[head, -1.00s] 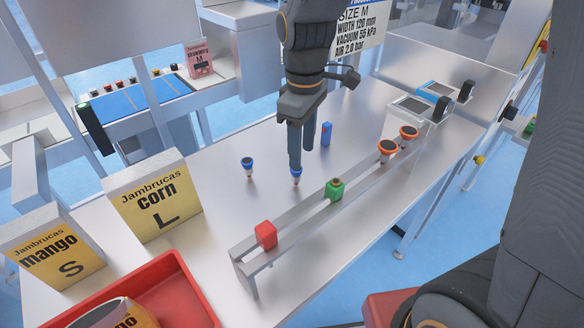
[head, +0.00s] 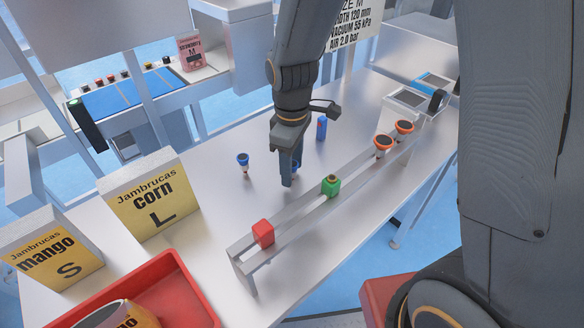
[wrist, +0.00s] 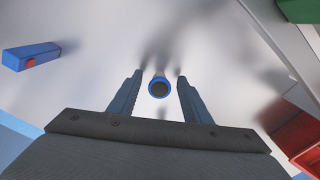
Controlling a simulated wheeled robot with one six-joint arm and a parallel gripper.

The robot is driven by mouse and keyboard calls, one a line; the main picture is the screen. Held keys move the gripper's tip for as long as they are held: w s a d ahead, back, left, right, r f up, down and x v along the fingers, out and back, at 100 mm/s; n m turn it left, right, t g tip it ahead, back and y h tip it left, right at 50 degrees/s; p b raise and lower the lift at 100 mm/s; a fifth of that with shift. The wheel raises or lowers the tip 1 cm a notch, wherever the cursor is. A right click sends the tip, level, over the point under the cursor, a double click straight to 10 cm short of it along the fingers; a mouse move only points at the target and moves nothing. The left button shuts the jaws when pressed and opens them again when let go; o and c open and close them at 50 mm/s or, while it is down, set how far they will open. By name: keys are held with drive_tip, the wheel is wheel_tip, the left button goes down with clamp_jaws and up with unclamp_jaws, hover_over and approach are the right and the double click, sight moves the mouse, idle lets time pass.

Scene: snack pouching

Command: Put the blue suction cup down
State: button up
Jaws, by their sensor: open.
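A blue-rimmed suction cup (wrist: 159,88) with a dark centre shows in the wrist view. It stands between the fingers of my open gripper (wrist: 158,84), with a gap on each side. In the head view my gripper (head: 289,178) is low over the table left of the rail, and its fingers hide most of this cup. A second blue-rimmed cup (head: 243,161) stands upright on the table to the left, apart from my gripper.
A rail (head: 292,220) carries a red block (head: 263,233), a green block (head: 331,185) and two orange-rimmed cups (head: 383,143). A small blue block (head: 321,128) stands behind my gripper. Corn (head: 151,195) and mango (head: 53,246) boxes and a red tray (head: 178,283) are at left.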

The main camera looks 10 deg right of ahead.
clamp_jaws()
drive_tip(key=shift+r, duration=0.15)
